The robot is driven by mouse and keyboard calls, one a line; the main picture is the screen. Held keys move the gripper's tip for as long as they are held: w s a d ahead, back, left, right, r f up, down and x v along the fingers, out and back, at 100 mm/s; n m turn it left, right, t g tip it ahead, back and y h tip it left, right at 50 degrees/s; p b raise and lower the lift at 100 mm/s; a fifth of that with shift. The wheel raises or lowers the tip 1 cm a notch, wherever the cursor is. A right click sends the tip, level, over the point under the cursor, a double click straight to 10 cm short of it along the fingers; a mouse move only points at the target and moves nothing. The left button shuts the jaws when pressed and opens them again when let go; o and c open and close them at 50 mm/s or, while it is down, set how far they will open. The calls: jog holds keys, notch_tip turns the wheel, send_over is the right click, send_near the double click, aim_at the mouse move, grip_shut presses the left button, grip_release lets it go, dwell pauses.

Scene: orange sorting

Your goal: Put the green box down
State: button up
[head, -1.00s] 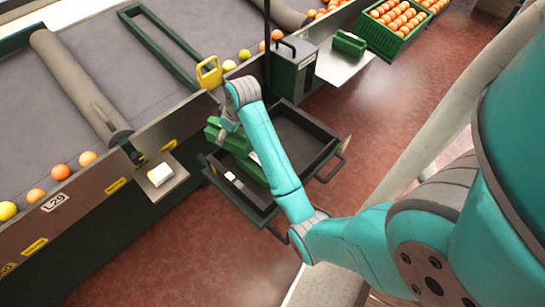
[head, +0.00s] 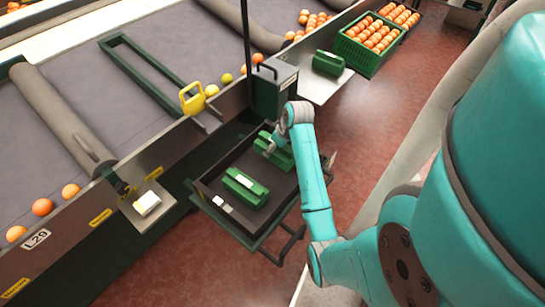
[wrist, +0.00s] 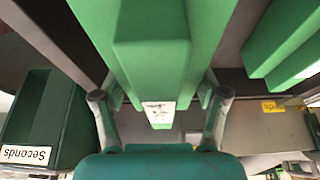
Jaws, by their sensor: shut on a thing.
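My gripper (head: 270,146) is shut on a green box (head: 280,157) at the back right part of the black tray (head: 236,222). In the wrist view, the held green box (wrist: 150,55) fills the middle, with a finger on each side. Whether its underside touches the tray floor I cannot tell. My arm hides part of its right end. A second green box (head: 246,188) with a pale label lies in the tray, to the left and nearer. A third green box (head: 328,63) rests on a metal shelf beyond.
A conveyor (head: 150,110) with oranges along its edge runs on the left. A green crate of oranges (head: 369,44) is at the back right. A small white item (head: 147,203) sits on a side plate.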

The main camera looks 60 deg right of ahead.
aim_at(284, 147)
jog(key=shift+f, duration=2.2)
jog(key=shift+f, duration=0.15)
jog(key=o, duration=1.4)
jog(key=v, duration=1.2)
jog(key=shift+s, duration=0.1)
jog(key=shift+a, duration=0.15)
